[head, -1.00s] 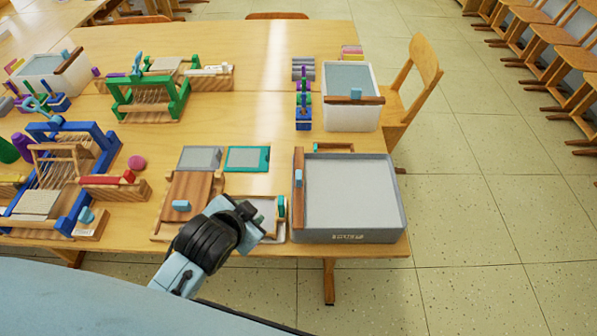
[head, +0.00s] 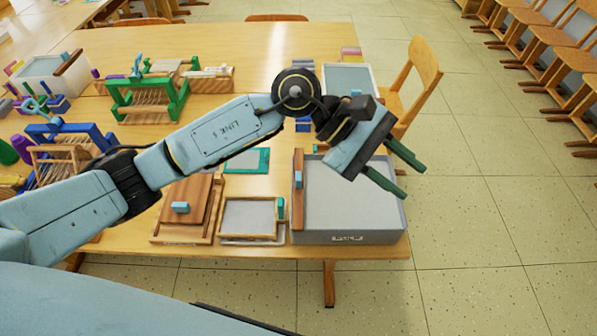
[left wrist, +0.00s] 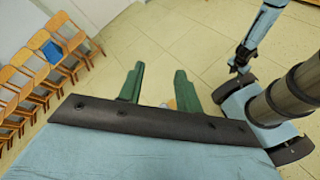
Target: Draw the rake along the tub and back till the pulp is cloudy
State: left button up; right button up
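The grey tub (head: 399,222) stands at the table's front right corner, filled with smooth grey pulp (head: 330,200). The rake, a wooden board with a small blue grip (head: 298,180), lies along the tub's left wall. My left gripper (head: 411,181) hangs over the tub's right side, its two green fingers apart and empty, clear of the rake. They also show apart in the left wrist view (left wrist: 157,78), over bare floor. My left arm crosses the table. A blue arm of mine shows small in the left wrist view; its dark end (left wrist: 240,62) is too small to read.
A wooden press board (head: 187,205) and a framed screen (head: 248,218) lie left of the tub. A white tub (head: 347,78) stands behind it, partly hidden by my arm.

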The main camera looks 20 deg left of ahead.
pick_arm(q)
jog(key=w+a+f+m+t+y, duration=0.1)
jog(key=w+a+f+m+y, duration=0.3)
jog(key=a+y, duration=0.35)
jog(key=m+t+y, duration=0.1)
jog(key=m+y, duration=0.1)
jog(key=y, duration=0.3)
send_near(298, 175)
jog(key=f, duration=0.9)
jog(key=shift+s+d+f, duration=0.1)
jog(key=shift+s, duration=0.1)
grip_shut()
